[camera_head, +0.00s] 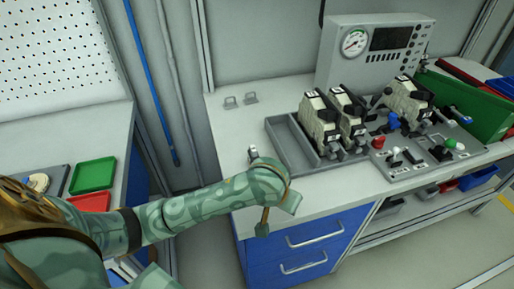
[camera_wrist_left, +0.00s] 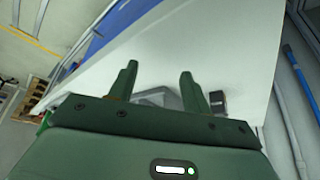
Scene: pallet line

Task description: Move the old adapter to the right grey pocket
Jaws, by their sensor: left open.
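Several bulky black-and-cream units stand on the bench. Two units, one (camera_head: 318,122) and another (camera_head: 347,112), stand side by side in a grey tray (camera_head: 282,150) whose left part is empty. A third unit (camera_head: 408,100) sits on the grey test fixture to the right. I cannot tell which is the old adapter. My left gripper is open in the left wrist view (camera_wrist_left: 157,80), with its fingers apart. A grey shape (camera_wrist_left: 160,97) shows beyond them, and nothing is clearly held. In the head view its fingers are mostly hidden by my wrist, left of the tray. My right gripper is not in view.
A grey panel with a gauge (camera_head: 357,42) stands behind the units. The fixture carries red, blue and green knobs (camera_head: 393,121). A green bin (camera_head: 462,105) is at the far right. The bench's left part is mostly clear.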

